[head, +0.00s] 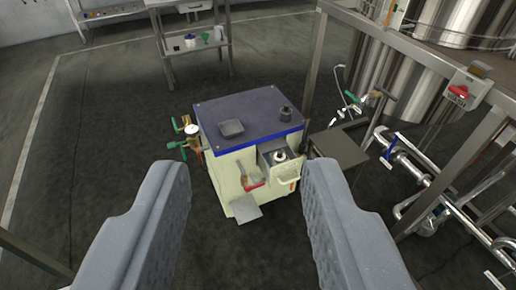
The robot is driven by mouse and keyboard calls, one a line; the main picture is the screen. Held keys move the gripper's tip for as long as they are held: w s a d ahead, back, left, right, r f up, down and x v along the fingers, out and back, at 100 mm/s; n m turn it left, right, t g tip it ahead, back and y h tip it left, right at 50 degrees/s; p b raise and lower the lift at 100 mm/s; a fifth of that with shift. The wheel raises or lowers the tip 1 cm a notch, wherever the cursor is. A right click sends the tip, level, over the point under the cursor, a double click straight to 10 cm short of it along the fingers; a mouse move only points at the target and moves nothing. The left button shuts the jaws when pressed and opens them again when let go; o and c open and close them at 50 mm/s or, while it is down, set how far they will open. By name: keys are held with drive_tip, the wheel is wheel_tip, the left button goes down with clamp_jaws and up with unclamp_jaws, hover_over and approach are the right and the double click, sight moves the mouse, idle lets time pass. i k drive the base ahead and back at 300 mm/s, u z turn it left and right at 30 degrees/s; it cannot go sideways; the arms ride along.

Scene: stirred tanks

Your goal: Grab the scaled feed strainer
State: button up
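My gripper (243,178) is open and empty. Its two grey ridged fingers frame a cream cabinet (228,178) with a dark blue-edged top, standing on the floor beyond them. A small holder (285,172) on the cabinet's front right has a pale metal round piece (280,156) in it; it may be the feed strainer, but it is too small to tell. A dark square dish (231,128) and a dark round piece (286,114) sit on the cabinet top. My fingers appear apart from all of these.
A brush-like tool and red piece (251,182) are on the cabinet front. Green-handled valves (188,130) project at its left. Pipework (410,165) and steel tanks (385,75) stand right. A shelf rack (195,50) stands behind. Floor at left (90,130) is clear.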

sight(279, 156)
drive_tip(key=u, duration=0.2)
drive_tip(key=i, duration=1.35)
drive_tip(key=z, duration=0.1)
